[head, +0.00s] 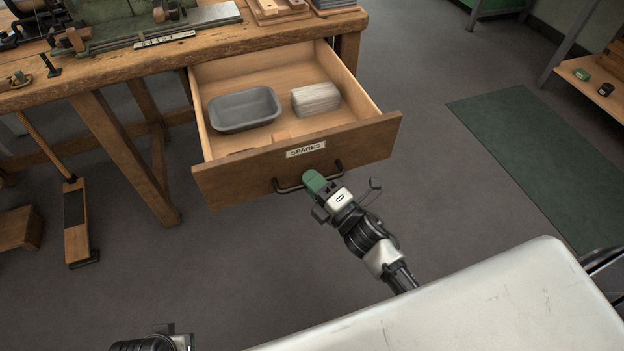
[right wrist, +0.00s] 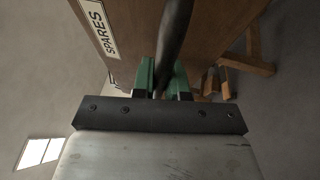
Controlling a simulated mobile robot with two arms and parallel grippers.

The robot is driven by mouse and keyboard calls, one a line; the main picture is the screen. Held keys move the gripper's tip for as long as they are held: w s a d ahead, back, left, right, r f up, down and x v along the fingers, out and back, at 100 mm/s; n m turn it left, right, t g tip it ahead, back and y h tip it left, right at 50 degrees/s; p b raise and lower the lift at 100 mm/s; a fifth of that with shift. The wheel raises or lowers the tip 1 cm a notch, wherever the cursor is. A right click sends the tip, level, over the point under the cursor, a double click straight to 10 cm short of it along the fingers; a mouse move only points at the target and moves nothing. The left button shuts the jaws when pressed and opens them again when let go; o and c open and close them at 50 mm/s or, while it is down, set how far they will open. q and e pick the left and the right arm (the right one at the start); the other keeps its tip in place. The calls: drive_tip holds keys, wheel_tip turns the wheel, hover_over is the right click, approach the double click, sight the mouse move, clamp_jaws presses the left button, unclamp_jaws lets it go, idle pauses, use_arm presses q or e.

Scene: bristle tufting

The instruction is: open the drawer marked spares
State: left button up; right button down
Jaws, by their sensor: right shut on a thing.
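The drawer marked SPARES (head: 240,178) stands pulled well out from under the wooden bench in the head view. Its white label (head: 306,149) sits on the front panel, above a dark bar handle (head: 290,186). My right gripper (head: 315,182), with green fingers, is at the handle. In the right wrist view the green fingers (right wrist: 161,78) are shut around the dark handle bar (right wrist: 174,45), and the label (right wrist: 97,27) shows at upper left. Part of my left arm shows at the bottom left of the head view, but its fingers are out of frame.
The wooden bench (head: 120,65) carries a machine. A foot pedal (head: 77,230) stands at left. A green mat (head: 540,160) lies on open floor at right.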

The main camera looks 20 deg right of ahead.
use_arm(q)
drive_tip(key=shift+r, duration=0.1)
use_arm(e)
drive_tip(key=c, duration=1.2)
unclamp_jaws()
drive_tip(key=shift+o, duration=0.2)
drive_tip(key=shift+s, duration=0.1)
use_arm(q)
drive_tip(key=shift+f, duration=0.5)
use_arm(e)
drive_tip(key=v, duration=1)
drive_tip(key=shift+s+d, duration=0.2)
drive_tip(key=shift+s, duration=0.1)
use_arm(q)
drive_tip(key=shift+r, duration=0.1)
use_arm(e)
drive_tip(key=shift+f, duration=0.1)
use_arm(q)
drive_tip(key=shift+w, duration=0.1)
